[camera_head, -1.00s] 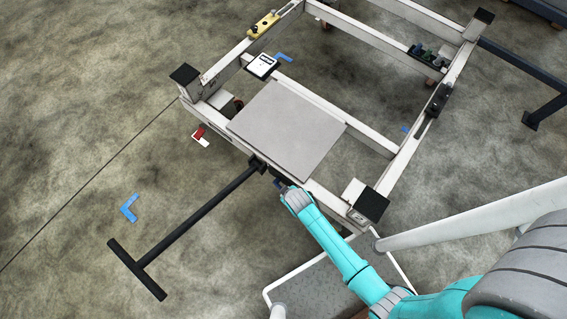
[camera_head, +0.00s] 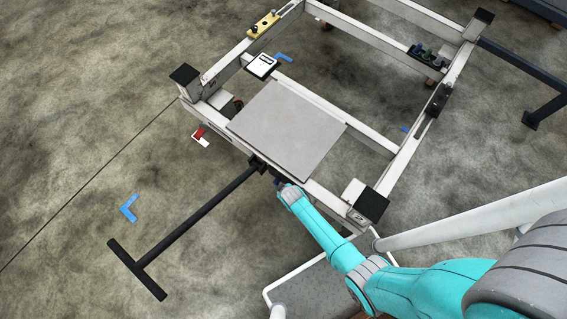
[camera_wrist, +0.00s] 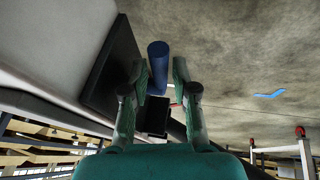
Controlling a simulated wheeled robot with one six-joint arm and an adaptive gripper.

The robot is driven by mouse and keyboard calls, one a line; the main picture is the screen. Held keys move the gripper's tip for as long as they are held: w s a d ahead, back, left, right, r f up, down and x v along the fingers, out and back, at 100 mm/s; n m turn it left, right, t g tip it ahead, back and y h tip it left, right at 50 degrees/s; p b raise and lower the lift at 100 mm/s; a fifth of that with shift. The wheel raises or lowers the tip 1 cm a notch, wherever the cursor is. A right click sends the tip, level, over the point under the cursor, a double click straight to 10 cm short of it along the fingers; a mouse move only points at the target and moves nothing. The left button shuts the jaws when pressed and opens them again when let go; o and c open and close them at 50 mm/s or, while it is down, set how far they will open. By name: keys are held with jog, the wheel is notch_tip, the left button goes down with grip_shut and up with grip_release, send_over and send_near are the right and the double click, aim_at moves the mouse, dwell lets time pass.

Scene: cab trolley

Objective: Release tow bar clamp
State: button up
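The black tow bar (camera_head: 195,220) runs from the trolley's front beam down-left to a T-shaped crossbar. A dark clamp bracket (camera_head: 257,164) sits where the bar meets the frame. My gripper (camera_head: 279,184) is at the front beam, just right of that bracket; its fingertips are hard to make out there. In the wrist view my gripper (camera_wrist: 159,70) is open, a finger on each side of a blue cylindrical handle (camera_wrist: 158,58). I cannot tell whether the fingers touch it. A black block (camera_wrist: 153,116) shows between the fingers, and a dark plate (camera_wrist: 108,68) stands close at left.
The white trolley frame (camera_head: 330,190) carries a grey panel (camera_head: 285,128) and black corner pads. A white rail (camera_head: 290,282) and a pale post (camera_head: 470,218) are near my arm. Blue floor marks (camera_head: 129,208) lie left of the tow bar, on open floor.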

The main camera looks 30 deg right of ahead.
aim_at(277, 184)
grip_shut()
jog(key=shift+r, duration=0.1)
jog(key=g, duration=0.1)
jog(key=w+r+g+h, duration=0.1)
jog(key=g, duration=0.1)
jog(key=shift+w+a+r+g+h, duration=0.15)
jog(key=shift+a+r+g+h, duration=0.1)
jog(key=shift+r+g+h, duration=0.05)
jog(key=shift+w+a+r+n+g+h, duration=0.15)
jog(key=shift+w+r+n+g+h, duration=0.2)
jog(key=shift+g, duration=0.7)
jog(key=shift+w+a+r+n+g+h, duration=0.15)
jog(key=shift+w+r+g+h, duration=0.3)
jog(key=shift+g, duration=0.6)
jog(key=shift+f, duration=0.1)
